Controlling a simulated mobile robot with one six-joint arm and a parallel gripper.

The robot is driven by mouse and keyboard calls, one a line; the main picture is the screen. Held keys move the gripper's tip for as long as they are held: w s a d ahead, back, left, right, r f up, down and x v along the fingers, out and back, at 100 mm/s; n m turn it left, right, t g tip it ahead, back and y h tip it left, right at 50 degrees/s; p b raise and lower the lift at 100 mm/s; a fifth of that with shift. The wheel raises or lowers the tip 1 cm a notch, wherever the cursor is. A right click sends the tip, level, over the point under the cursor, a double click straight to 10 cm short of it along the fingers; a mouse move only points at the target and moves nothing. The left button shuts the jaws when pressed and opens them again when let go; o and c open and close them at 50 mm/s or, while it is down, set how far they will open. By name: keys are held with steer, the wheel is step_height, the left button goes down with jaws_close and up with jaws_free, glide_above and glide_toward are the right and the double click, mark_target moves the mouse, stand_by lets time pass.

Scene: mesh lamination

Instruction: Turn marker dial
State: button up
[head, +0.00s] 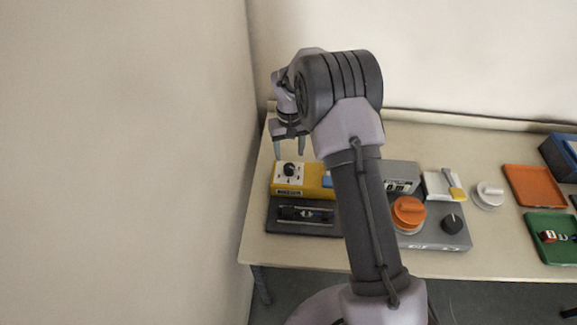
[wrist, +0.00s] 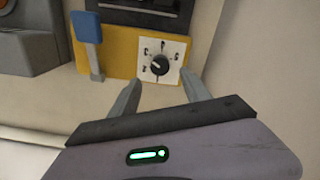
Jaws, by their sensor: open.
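The marker dial (head: 289,169) is a black round knob on a white square plate with marks around it, set on a yellow block (head: 317,181) at the left of the table. In the wrist view the dial (wrist: 160,65) lies just ahead of the fingertips, roughly between their lines. My gripper (head: 289,153) is open and empty above the dial, its fingers pointing down. In the wrist view my gripper (wrist: 163,85) shows two grey fingers spread apart, neither touching the dial. The dial's pointer direction is too small to read surely.
A blue lever (wrist: 88,40) stands beside the dial. A dark tray (head: 290,228) lies in front of the yellow block. An orange knob (head: 408,212), a black knob (head: 452,222) and an orange tray (head: 534,185) are to the right. A wall (head: 120,160) rises at the left.

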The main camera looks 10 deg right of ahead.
mark_target(289, 166)
step_height(289, 166, down, 7)
steer(key=shift+f+b, duration=0.1)
steer(key=shift+b, duration=0.4)
steer(key=shift+c, duration=0.3)
jaws_close()
steer(key=m+b, duration=0.3)
steer(key=m, duration=0.2)
steer(key=shift+f+m, duration=0.1)
steer(key=shift+m, duration=0.3)
steer(key=m+b, duration=0.2)
steer(key=m, duration=0.3)
steer(key=shift+m, duration=0.4)
